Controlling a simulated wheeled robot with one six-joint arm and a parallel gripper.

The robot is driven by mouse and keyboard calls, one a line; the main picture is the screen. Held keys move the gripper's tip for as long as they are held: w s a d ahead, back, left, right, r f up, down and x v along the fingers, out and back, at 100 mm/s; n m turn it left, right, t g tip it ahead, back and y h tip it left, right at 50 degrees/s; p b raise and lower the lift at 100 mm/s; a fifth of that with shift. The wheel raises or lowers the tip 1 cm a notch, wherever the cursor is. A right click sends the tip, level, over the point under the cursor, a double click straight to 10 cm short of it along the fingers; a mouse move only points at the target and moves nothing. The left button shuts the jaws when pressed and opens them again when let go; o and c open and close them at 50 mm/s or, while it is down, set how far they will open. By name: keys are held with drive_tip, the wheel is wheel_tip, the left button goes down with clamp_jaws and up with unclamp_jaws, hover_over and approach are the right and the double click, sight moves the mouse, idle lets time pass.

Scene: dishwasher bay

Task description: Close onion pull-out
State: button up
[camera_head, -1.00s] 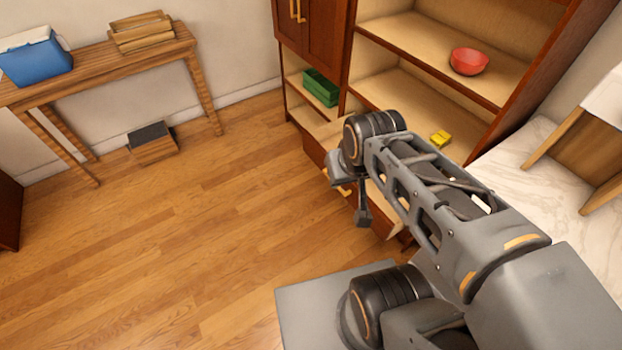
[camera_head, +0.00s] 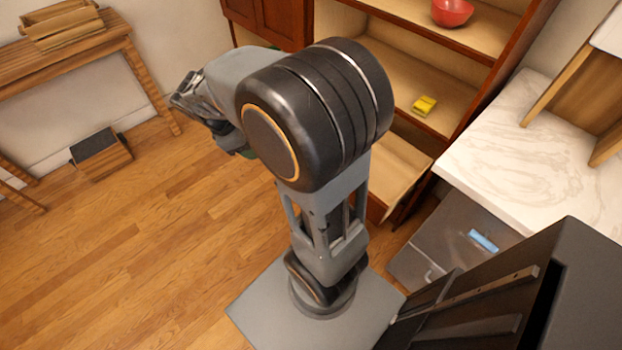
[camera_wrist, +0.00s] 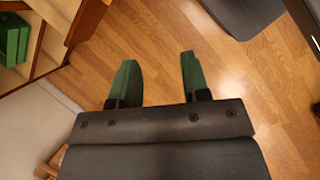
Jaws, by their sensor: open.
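Low in the brown cabinet, a pull-out with a pale inside (camera_head: 402,170) stands out from the cabinet front in the head view. My arm covers its left part. I see no onion or readable label, so I cannot tell for sure that this is the onion pull-out. My gripper (camera_wrist: 158,65) shows in the wrist view with two green fingers apart and only floor between them. In the head view my arm is folded, with its wrist end left of the cabinet over the floor. The gripper touches nothing that I can see.
A red bowl (camera_head: 452,12) and a yellow item (camera_head: 424,105) sit on the cabinet shelves. A green box (camera_wrist: 12,40) shows in the wrist view. A marble counter (camera_head: 530,150) and a grey metal front (camera_head: 445,235) are at right.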

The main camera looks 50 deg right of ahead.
drive_tip(key=w+d+f+n+g+h+b, duration=0.25)
drive_tip(key=d+f+n+h+b, duration=0.3)
drive_tip(key=f, duration=0.75)
drive_tip(key=w+d+f+n+g+h+b, duration=0.2)
drive_tip(key=w+d+f+n+b, duration=0.35)
drive_tip(key=f, duration=0.75)
drive_tip(key=w+d+f+n+g+h+b, duration=0.2)
drive_tip(key=d+f+n+h+b, duration=0.15)
drive_tip(key=f+n+b, duration=0.6)
drive_tip(key=shift+n+t+h, duration=0.25)
drive_tip(key=shift+h, duration=0.05)
drive_tip(key=s+d+f, duration=0.1)
drive_tip(key=s+d, duration=0.1)
drive_tip(key=d, duration=0.2)
drive_tip(key=s+d+f, duration=0.1)
drive_tip(key=s+d, duration=0.1)
drive_tip(key=d, duration=0.2)
drive_tip(key=s+d+f+p, duration=0.1)
drive_tip(key=s+d+f, duration=0.1)
drive_tip(key=d, duration=0.1)
drive_tip(key=shift+s+d+f, duration=0.1)
drive_tip(key=shift+s+d, duration=0.1)
drive_tip(key=shift+d, duration=0.2)
clamp_jaws()
